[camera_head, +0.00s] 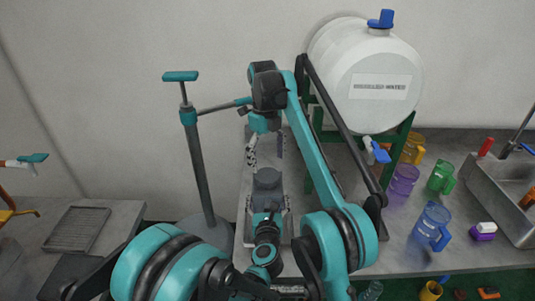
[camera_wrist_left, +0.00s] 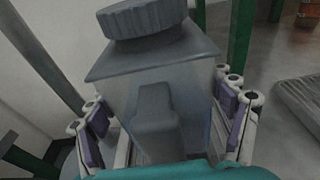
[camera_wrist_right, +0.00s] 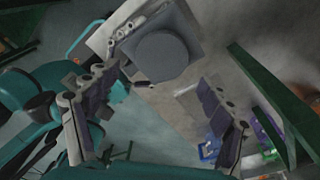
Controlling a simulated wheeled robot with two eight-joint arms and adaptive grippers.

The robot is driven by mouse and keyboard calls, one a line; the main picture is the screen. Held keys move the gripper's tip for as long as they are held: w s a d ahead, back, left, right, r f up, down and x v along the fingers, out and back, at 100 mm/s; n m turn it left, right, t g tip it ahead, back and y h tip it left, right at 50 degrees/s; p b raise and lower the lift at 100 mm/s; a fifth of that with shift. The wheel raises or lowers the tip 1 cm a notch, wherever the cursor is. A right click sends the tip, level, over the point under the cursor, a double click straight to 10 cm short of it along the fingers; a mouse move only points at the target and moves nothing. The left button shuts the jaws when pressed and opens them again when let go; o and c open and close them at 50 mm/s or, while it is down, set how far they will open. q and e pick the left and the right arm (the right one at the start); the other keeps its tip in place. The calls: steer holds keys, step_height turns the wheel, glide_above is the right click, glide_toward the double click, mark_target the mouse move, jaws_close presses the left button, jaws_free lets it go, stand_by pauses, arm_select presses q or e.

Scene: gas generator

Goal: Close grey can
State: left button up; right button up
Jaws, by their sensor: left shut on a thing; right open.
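The grey can (camera_head: 267,185) is boxy, with a round grey cap. In the left wrist view the translucent grey can (camera_wrist_left: 190,95) stands between the fingers, with its ribbed cap (camera_wrist_left: 145,18) on top; I cannot tell whether the cap is tight. My left gripper (camera_head: 267,212) is shut on the can from the near side. My right gripper (camera_head: 264,122) points down above the can. In the right wrist view its fingers (camera_wrist_right: 158,103) are spread and empty, with the can's round cap (camera_wrist_right: 160,55) beyond them, apart from the fingers.
A white water tank (camera_head: 365,75) on a green stand (camera_head: 402,140) is at the back right. Several coloured jugs, including a blue one (camera_head: 430,225), stand near a metal sink (camera_head: 492,195). A teal-handled pump (camera_head: 195,150) stands left of the can.

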steer(key=n, duration=0.7)
steer(key=shift+r, duration=0.25)
steer(key=n, duration=0.5)
steer(key=shift+r, duration=0.15)
steer(key=n, duration=0.7)
steer(key=shift+r, duration=0.2)
steer(key=n, duration=0.4)
steer(key=shift+r+n+t, duration=0.15)
steer(key=shift+n+t, duration=0.15)
steer(key=shift+n, duration=0.1)
steer(key=n, duration=0.7)
steer(key=shift+r, duration=0.2)
steer(key=n, duration=0.4)
steer(key=shift+r+n, duration=0.15)
steer(key=shift+n, duration=0.25)
steer(key=n, duration=0.4)
steer(key=shift+r, duration=0.15)
steer(key=n, duration=0.6)
steer(key=shift+r+t, duration=0.15)
steer(key=shift+t, duration=0.15)
